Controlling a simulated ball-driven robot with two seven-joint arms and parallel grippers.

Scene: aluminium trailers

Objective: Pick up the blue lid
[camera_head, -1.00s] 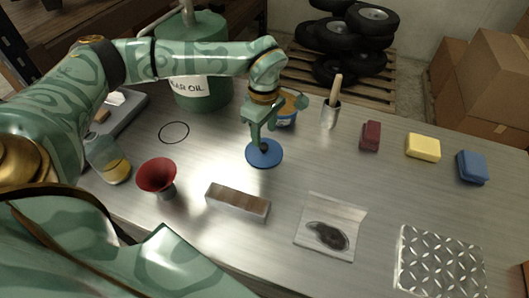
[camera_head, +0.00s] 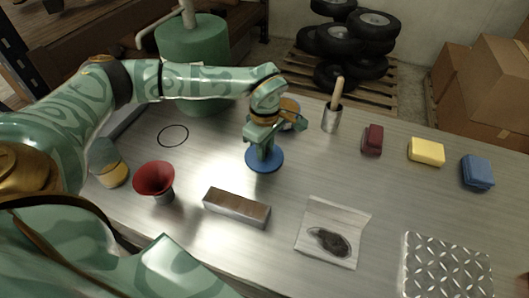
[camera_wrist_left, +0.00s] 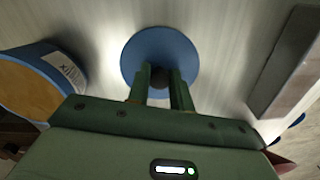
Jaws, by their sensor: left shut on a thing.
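The blue lid (camera_head: 273,164) is a round flat disc with a dark knob in its middle. It appears to lie flat on the metal bench, left of the bench's middle in the head view. My left gripper (camera_head: 264,148) reaches down over it and is shut on its knob. In the left wrist view the blue lid (camera_wrist_left: 155,45) shows beyond the two green fingertips of the left gripper (camera_wrist_left: 161,80), with the dark knob between them. My right gripper is not in view.
A blue tub (camera_wrist_left: 35,85) stands close beside the left gripper. A bag with a dark piece (camera_head: 312,216) lies front right.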

